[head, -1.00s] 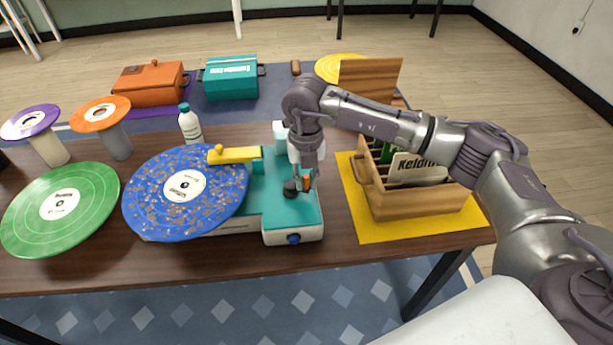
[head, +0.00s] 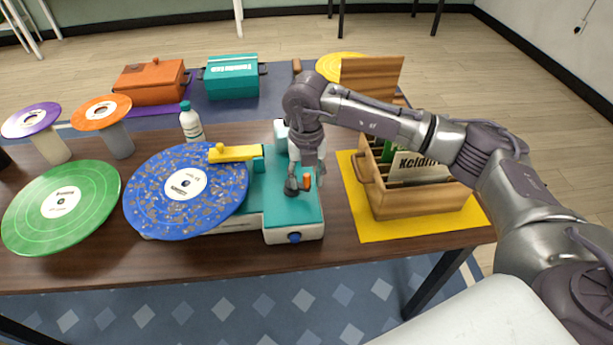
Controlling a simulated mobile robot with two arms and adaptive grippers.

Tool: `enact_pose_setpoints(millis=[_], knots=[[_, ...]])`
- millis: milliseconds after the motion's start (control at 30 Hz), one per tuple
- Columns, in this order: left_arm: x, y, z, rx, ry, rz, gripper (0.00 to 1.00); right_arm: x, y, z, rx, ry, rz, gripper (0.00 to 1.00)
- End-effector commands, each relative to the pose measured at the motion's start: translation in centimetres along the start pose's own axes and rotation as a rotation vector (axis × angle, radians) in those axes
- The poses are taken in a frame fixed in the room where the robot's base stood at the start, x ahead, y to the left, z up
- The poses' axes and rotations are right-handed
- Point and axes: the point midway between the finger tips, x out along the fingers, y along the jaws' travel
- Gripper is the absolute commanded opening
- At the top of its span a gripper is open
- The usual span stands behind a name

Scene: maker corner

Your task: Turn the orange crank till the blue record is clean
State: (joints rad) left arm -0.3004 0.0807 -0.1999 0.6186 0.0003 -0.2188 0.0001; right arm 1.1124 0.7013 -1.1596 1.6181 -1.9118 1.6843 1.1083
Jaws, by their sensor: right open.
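The blue record (head: 215,205) lies on the left of the teal and white cleaning machine (head: 290,215), with brown specks over most of its face. A yellow arm (head: 235,153) reaches over its far edge. The orange crank (head: 307,182) shows as a small orange piece on the machine's teal top, partly hidden by my right gripper. My right gripper (head: 305,185) points down with its fingers open on either side of the orange piece; I cannot tell whether they touch it. My left gripper is not in view.
A green record (head: 90,215) lies at the left. Purple (head: 30,118) and orange (head: 85,118) records sit on stands behind it. A white bottle (head: 190,125) stands behind the blue record. A wooden crate (head: 400,205) on a yellow mat (head: 375,232) stands close right of the machine.

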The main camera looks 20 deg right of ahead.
Motion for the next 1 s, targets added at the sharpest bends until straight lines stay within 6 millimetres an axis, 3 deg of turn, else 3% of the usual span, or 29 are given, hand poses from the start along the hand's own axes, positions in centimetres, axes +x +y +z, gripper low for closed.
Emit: enact_pose_setpoints(millis=[167,400,600,1000], knots=[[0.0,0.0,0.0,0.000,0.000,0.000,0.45,-2.6,0.1,0.1,-0.001,-0.005,0.003,0.45],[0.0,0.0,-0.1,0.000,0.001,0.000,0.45,-7.8,0.1,0.1,0.000,-0.006,0.003,0.45],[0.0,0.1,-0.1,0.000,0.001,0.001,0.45,-10.8,0.1,0.1,-0.001,-0.002,0.002,0.45],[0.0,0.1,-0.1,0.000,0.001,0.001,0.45,-11.8,0.0,0.0,-0.001,-0.001,0.001,0.45]])
